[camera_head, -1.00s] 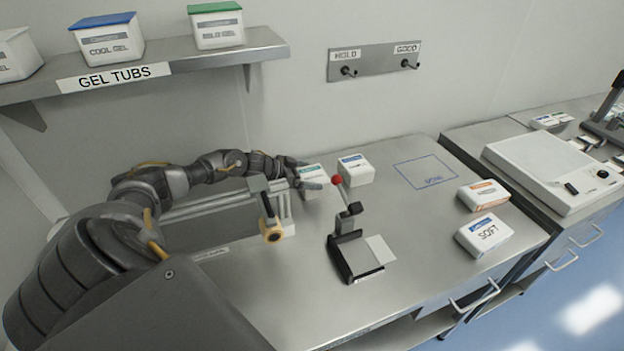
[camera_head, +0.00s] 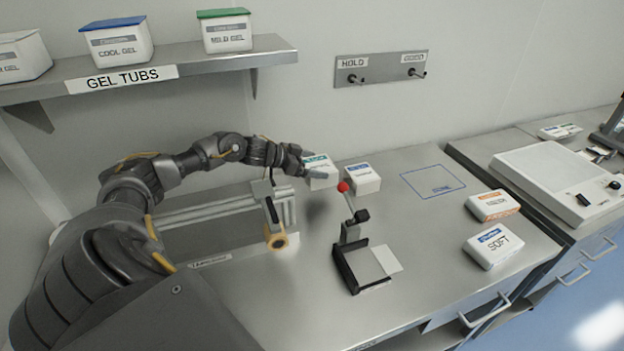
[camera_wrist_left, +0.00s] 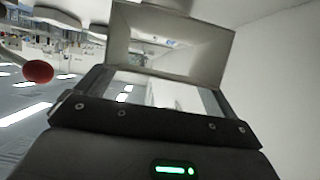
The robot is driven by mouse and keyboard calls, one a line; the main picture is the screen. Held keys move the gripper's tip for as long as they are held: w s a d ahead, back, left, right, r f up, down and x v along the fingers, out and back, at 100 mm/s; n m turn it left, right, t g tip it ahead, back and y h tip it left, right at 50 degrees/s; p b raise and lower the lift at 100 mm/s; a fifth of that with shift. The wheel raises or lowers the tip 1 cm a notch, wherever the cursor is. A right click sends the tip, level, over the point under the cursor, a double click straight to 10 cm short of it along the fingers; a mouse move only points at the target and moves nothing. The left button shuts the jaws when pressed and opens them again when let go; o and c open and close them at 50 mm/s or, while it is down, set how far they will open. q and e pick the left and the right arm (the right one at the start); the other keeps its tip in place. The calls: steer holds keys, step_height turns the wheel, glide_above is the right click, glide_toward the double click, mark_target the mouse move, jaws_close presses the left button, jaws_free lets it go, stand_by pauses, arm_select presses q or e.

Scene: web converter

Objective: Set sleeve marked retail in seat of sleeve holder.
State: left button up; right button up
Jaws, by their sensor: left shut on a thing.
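My left gripper (camera_head: 318,176) is shut on a white sleeve with a green label (camera_head: 320,162), held above the table behind the red-knobbed lever. Its lettering is too small to read. In the left wrist view the sleeve (camera_wrist_left: 170,45) shows its hollow, open end between the fingers. A black fixture, which looks like the sleeve holder (camera_head: 347,268), stands at mid table with a pale plate at its foot. Its lever ends in a red knob (camera_head: 343,187), which also shows in the left wrist view (camera_wrist_left: 38,72). My right gripper is not in view.
A white carton with a blue label (camera_head: 364,178) stands right beside the held sleeve. Two cartons, one marked SOFT (camera_head: 493,246), lie at right. A blue outlined square (camera_head: 433,182) is empty.

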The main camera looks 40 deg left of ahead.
arm_select(q)
steer(key=shift+r, duration=1.4)
